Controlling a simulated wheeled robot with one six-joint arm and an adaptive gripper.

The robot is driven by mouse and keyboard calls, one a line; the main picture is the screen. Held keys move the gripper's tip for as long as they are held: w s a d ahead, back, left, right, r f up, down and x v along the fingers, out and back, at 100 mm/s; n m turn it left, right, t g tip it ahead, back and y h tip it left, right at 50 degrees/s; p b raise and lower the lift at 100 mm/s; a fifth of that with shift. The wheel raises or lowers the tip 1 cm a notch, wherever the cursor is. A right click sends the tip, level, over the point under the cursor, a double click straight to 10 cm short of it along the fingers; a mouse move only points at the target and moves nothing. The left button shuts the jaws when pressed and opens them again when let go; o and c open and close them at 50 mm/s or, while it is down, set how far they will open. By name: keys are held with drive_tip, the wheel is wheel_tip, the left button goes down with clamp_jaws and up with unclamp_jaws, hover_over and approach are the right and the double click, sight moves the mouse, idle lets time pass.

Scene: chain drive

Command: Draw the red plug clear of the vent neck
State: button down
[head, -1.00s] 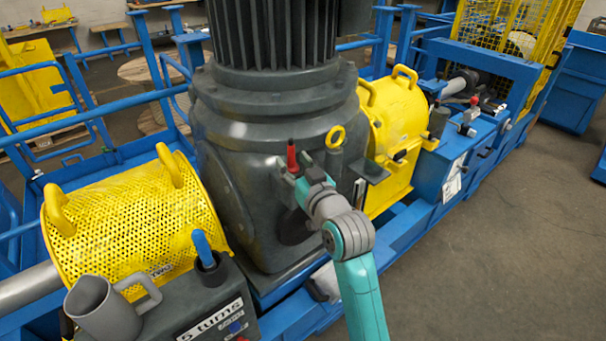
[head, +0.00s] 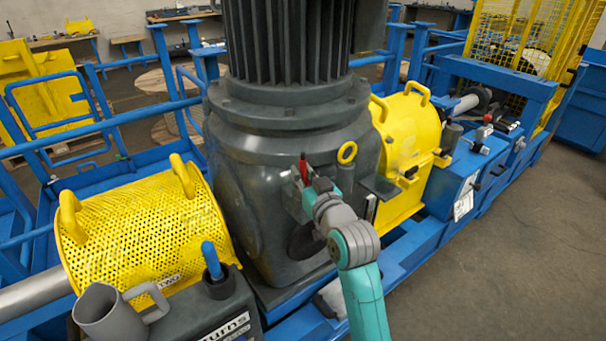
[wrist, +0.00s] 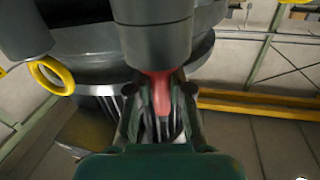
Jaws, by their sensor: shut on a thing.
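The red plug (head: 303,169) stands upright at the front of the dark gearbox housing in the head view. My gripper (head: 303,184) is at it. In the wrist view my gripper (wrist: 160,100) is shut on the red plug (wrist: 160,91), one finger on each side. A dark grey cylinder, which looks like the vent neck (wrist: 154,38), meets the plug's end there. I cannot tell whether the plug is still inside it or only against it. In the head view the neck is hidden or too small to make out.
A yellow lifting eye (head: 347,152) stands just right of the plug. The tall finned motor (head: 290,40) rises behind. Yellow guards (head: 140,228) flank the housing. A grey jug (head: 102,313) and a blue-handled lever (head: 211,260) are at front left. Floor at right is clear.

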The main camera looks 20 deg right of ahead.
drive_tip(key=shift+r, duration=4.45)
